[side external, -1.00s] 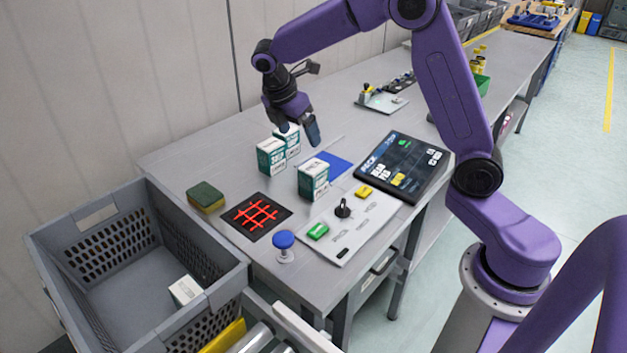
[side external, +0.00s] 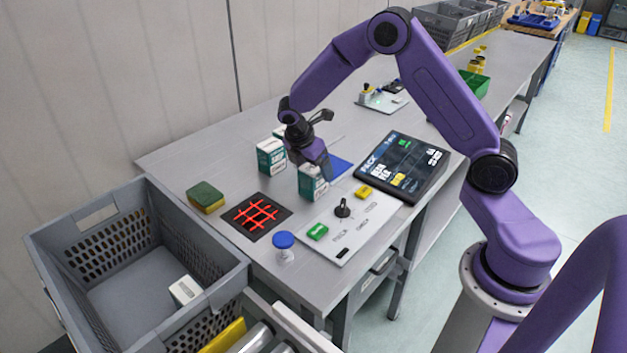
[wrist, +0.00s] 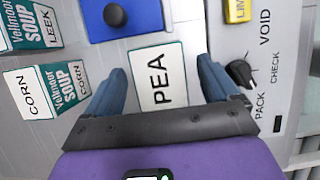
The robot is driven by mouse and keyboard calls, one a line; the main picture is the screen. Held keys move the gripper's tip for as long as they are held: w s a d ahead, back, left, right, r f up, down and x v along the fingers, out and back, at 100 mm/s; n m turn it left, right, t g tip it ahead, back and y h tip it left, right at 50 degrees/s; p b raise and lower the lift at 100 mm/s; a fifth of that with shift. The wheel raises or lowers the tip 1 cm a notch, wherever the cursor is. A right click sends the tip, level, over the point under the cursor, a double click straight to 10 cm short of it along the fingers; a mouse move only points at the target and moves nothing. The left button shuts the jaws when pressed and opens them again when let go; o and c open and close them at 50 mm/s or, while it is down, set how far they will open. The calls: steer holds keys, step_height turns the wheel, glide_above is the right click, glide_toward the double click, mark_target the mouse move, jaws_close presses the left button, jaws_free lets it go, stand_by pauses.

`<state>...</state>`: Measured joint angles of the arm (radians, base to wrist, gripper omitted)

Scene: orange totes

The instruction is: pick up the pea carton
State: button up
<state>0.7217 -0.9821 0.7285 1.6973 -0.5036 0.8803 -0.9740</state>
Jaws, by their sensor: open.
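The pea carton (wrist: 158,82) stands on the bench, its white top lettered PEA facing up in the wrist view. In the side external view the pea carton (side external: 311,188) is white and dark green, partly covered by my gripper. My gripper (wrist: 163,88) is open, with one blue finger on each side of the carton top in the wrist view; contact cannot be told. It also shows above the carton in the side external view (side external: 318,172). A corn carton (wrist: 45,91) and a leek carton (wrist: 30,25) stand to the left in the wrist view.
A blue pad (wrist: 160,15) lies behind the carton. A panel (side external: 328,240) with a black knob and buttons lies to its right, near a dark screen (side external: 405,165). A grey crate (side external: 60,235) holding a white carton stands left of the bench.

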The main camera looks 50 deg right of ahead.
steer(key=shift+x, duration=1.25)
steer(key=c, duration=1.2)
steer(key=shift+c, duration=0.2)
steer(key=shift+r, duration=0.1)
